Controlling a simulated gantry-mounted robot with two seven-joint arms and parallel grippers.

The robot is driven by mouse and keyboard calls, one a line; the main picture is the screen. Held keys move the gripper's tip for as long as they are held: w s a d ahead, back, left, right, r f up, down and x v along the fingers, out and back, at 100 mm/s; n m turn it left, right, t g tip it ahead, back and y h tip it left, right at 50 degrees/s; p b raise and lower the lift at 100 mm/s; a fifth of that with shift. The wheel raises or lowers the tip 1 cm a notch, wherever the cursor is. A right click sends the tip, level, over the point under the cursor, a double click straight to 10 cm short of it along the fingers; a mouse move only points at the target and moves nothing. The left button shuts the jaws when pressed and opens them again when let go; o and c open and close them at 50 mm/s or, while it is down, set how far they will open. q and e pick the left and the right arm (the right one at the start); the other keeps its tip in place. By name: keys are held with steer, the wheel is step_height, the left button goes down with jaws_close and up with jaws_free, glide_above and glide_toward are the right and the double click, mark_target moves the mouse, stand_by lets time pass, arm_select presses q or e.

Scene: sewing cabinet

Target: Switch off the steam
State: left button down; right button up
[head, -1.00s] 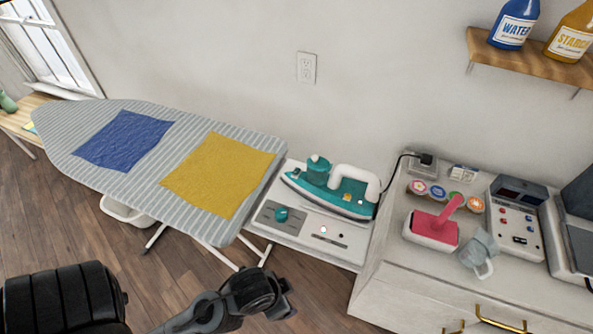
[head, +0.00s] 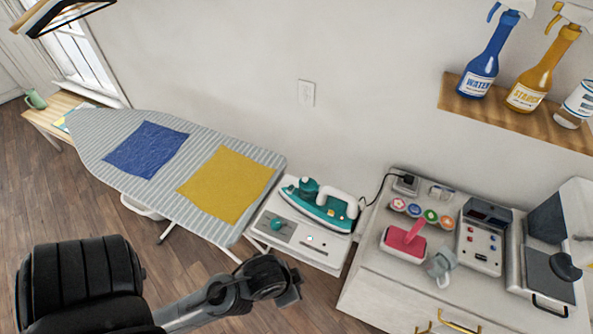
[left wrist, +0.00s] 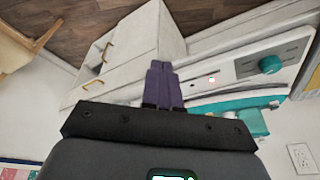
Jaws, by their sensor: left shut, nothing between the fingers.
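A white steam station (head: 262,236) stands between the ironing board and the cabinet. A teal and white iron (head: 320,206) rests on it. Its front panel has a teal knob (head: 277,223) on a grey plate and a small lit spot (head: 310,239) to the right. In the left wrist view the knob (left wrist: 270,63) and lit spot (left wrist: 211,80) lie right of the fingertips, with the iron (left wrist: 248,120) partly hidden below. My left gripper (head: 291,283) is in front of the station, apart from it. Its purple fingers (left wrist: 163,72) are shut and empty. My right gripper is out of view.
The ironing board (head: 90,125) holds a blue cloth (head: 146,150) and a yellow cloth (head: 230,185).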

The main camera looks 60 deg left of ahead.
arm_select(q)
steer(key=w+a+r+y+p, duration=0.1)
steer(key=w+a+r+p, duration=0.1)
steer(key=r+p, duration=0.65)
steer(key=w+a+r+p, duration=0.2)
steer(key=r+p, duration=0.6)
steer(key=p, duration=0.1)
steer(key=w+a+f+n+g+p, duration=0.1)
steer(key=w+a+n, duration=0.1)
steer(key=w+a, duration=0.3)
steer(key=w+a+f+n+g+h+p, duration=0.1)
steer(key=w+a, duration=0.4)
steer(key=a, duration=0.7)
steer(key=w+a+f+n+g+p, duration=0.1)
steer(key=w+a+f+n+g, duration=0.1)
steer(key=w+a+n, duration=0.3)
steer(key=shift+a+f+g+h, duration=0.3)
steer(key=shift+a+f+g, duration=0.15)
steer(key=shift+a, duration=1.4)
steer(key=shift+s, duration=0.1)
